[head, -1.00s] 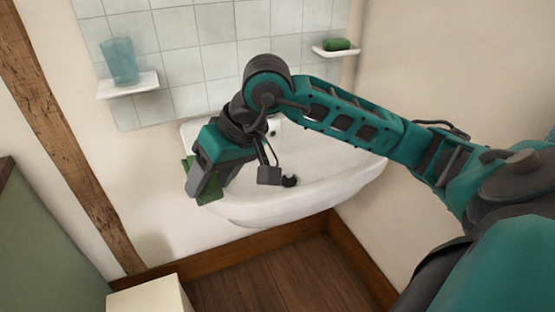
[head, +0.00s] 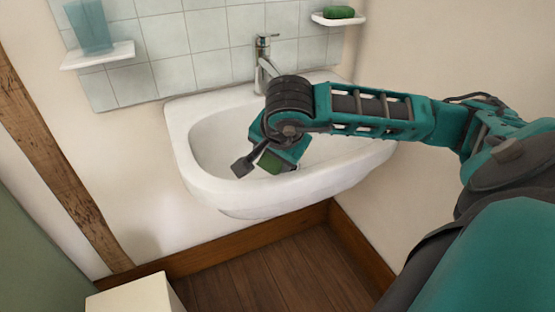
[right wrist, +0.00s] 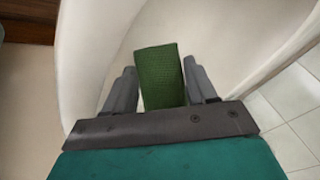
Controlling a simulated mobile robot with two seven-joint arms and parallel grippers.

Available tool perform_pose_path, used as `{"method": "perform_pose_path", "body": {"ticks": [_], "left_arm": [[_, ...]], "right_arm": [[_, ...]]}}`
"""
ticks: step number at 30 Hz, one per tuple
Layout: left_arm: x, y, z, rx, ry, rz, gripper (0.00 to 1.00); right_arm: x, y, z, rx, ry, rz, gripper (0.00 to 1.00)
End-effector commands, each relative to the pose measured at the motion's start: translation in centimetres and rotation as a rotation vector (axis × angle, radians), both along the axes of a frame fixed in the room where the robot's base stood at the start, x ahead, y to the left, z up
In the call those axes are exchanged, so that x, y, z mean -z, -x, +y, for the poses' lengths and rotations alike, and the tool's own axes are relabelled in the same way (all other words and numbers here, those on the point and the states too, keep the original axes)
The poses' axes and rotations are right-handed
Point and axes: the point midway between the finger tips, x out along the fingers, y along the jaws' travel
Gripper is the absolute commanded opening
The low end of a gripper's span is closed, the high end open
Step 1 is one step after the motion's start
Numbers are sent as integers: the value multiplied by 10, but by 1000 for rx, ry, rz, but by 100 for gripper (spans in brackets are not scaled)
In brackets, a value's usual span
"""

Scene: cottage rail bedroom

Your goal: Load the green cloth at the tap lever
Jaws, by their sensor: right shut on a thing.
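The green cloth (right wrist: 161,76) is a folded, textured piece held between the two grey fingers of my right gripper (right wrist: 160,90) in the right wrist view. In the head view the cloth (head: 269,163) shows as a small green patch at the gripper, over the white basin (head: 182,130). My right gripper (head: 280,160) is shut on the cloth, inside the outline of the basin; its height above the bowl is unclear. The chrome tap (head: 263,60) stands at the back of the basin with its lever (head: 266,38) on top.
A shelf (head: 98,55) at the upper left holds a blue tumbler (head: 89,26). A small shelf (head: 338,20) at the upper right holds a green bar (head: 339,12). A pale box (head: 133,296) stands on the wooden floor at the lower left. A timber post (head: 55,150) is at left.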

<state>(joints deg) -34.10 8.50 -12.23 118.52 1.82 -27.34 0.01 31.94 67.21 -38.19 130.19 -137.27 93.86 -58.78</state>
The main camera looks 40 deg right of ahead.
Motion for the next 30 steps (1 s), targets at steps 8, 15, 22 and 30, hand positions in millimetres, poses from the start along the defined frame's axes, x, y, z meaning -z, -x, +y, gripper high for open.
{"method": "perform_pose_path", "body": {"ticks": [8,15,22,30], "left_arm": [[1,-2,0,5,-2,-7,49],[3,-2,0,5,-3,-7,49],[6,-2,0,5,-3,-5,49],[10,-2,0,5,-3,-4,49]], "right_arm": [[6,-1,-10,65,0,6,32],[10,-17,-24,66,0,4,32],[14,-35,-39,65,-1,5,32],[19,-55,-56,64,-3,2,32]]}}
